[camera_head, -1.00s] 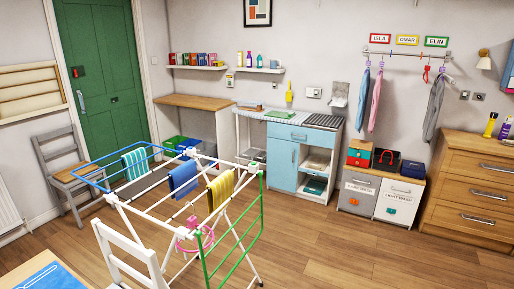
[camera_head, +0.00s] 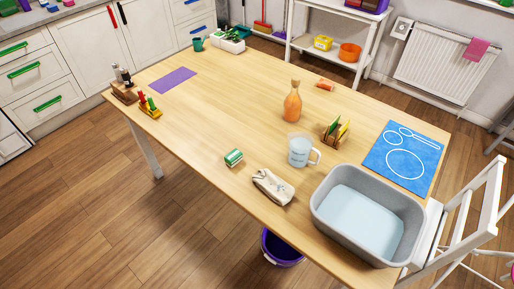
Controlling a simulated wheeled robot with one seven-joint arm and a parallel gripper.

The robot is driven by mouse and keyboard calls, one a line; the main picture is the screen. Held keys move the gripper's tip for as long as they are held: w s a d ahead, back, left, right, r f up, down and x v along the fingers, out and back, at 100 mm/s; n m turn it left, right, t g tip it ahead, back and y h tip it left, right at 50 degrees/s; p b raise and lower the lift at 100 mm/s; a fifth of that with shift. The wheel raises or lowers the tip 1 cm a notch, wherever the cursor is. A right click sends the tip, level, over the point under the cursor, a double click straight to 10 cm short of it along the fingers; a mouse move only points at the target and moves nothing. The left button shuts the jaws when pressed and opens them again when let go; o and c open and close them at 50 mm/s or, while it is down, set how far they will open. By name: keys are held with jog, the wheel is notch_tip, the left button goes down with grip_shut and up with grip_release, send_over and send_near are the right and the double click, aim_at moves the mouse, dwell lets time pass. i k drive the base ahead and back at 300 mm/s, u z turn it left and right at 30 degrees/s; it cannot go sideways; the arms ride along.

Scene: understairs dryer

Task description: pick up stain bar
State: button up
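A small green and white block (camera_head: 233,157), which looks like the stain bar, lies on the wooden table (camera_head: 215,105) close to its near edge. Nothing covers it. A beige cloth-like pouch (camera_head: 272,187) lies to its right and nearer. A clear measuring jug (camera_head: 301,150) stands farther right, apart from the block. My gripper is not in view.
A grey basin of water (camera_head: 318,205) fills the table's right end, beside a blue mat (camera_head: 380,160). An orange bottle (camera_head: 292,104) and a small rack (camera_head: 335,130) stand behind the jug. A purple bucket (camera_head: 281,250) is on the floor below. A white chair (camera_head: 470,225) stands at right.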

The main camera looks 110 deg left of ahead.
aim_at(236, 156)
jog(key=u, duration=4.75)
jog(key=i, duration=1.65)
jog(key=z, duration=0.05)
